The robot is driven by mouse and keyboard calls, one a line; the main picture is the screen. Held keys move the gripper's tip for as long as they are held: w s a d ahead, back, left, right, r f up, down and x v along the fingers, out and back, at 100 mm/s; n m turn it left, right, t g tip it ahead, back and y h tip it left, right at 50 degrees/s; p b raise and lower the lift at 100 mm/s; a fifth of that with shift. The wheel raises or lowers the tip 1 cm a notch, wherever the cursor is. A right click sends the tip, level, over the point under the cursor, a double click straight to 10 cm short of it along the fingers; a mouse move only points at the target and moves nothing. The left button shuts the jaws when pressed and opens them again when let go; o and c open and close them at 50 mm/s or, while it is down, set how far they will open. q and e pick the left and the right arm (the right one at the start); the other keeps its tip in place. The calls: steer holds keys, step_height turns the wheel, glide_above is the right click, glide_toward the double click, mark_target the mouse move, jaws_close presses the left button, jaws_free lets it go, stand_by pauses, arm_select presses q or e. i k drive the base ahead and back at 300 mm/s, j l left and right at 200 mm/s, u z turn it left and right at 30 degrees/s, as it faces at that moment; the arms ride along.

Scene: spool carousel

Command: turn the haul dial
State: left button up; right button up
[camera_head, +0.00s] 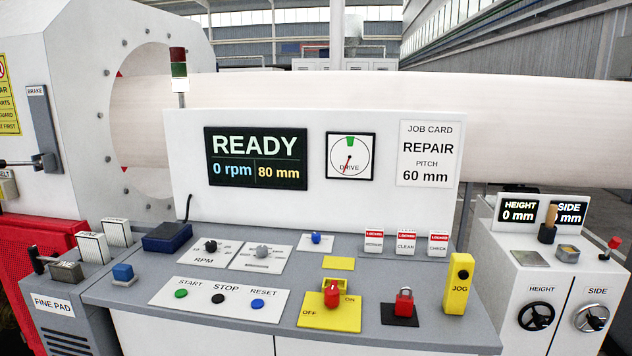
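No dial carries a label I can read as haul. A black knob (210,246) sits on a white plate marked RPM on the grey console. A grey knob (262,251) sits on the white plate just right of it, and that plate's lettering is too small to read. The console screen (256,158) reads READY, 0 rpm and 80 mm. The job card (429,153) reads REPAIR, PITCH 60 mm. Neither of my grippers shows in the head view.
START, STOP and RESET buttons (218,299) line the console front. A red switch (332,293) on a yellow plate, a red padlock (404,302) and a yellow JOG box (458,285) stand to the right. HEIGHT (536,316) and SIDE (591,318) handwheels are far right.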

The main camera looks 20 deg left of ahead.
mark_target(262, 250)
steer(key=i+j+z, duration=0.1)
steer(key=i+j, duration=0.2)
steer(key=j, duration=0.15)
steer(key=i+j+z, duration=0.15)
steer(key=i+j, duration=0.15)
steer(key=j, duration=0.15)
